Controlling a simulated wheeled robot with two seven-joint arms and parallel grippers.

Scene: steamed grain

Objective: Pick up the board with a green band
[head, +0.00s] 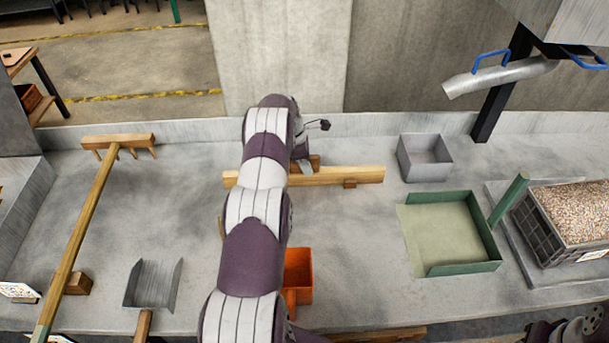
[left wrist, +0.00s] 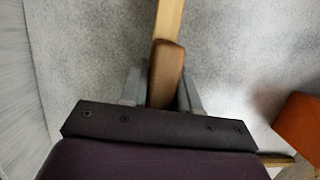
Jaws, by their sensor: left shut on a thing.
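A long pale wooden board (head: 345,176) lies across the rear of the counter, its middle partly hidden by my left arm. No green band shows on its visible parts. My left gripper (head: 304,163) is at the board, mostly hidden behind my wrist. In the left wrist view the gripper (left wrist: 161,92) is shut on a darker brown wooden piece (left wrist: 167,72) of the board, which runs up out of the picture. I cannot tell whether the board is lifted.
A long-handled wooden rake (head: 92,205) and a metal scoop (head: 153,284) lie left. An orange container (head: 299,268) is beside my arm. A grey box (head: 425,158), a green-edged tray (head: 466,268) and a grain crate (head: 532,232) stand right. A wall (head: 400,60) rises behind.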

